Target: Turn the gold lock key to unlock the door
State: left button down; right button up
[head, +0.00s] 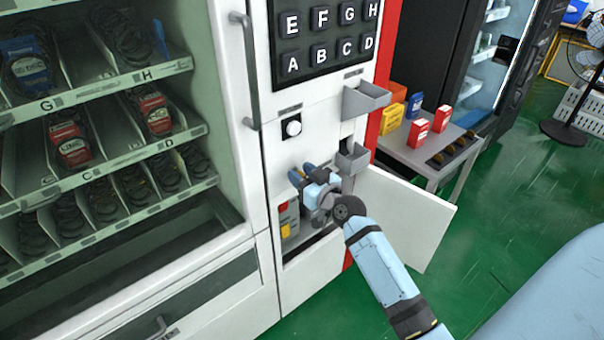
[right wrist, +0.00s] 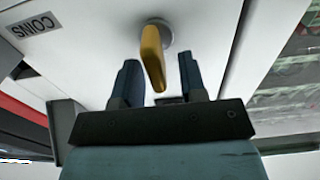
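The gold lock key (right wrist: 153,55) sticks out of a round metal lock on a white panel in the right wrist view. In the head view I cannot make it out; my right gripper is in front of that area. My right gripper (head: 303,172) is at the white panel of the vending machine. In the right wrist view its two dark blue fingers (right wrist: 159,65) are spread, with the key between them and visible gaps on both sides. My left gripper is not in view.
Small grey trays (head: 366,98) jut out above. A grey table (head: 410,155) with boxes stands to the right. The glass-fronted door has a long handle (head: 247,70).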

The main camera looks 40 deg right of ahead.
grip_shut()
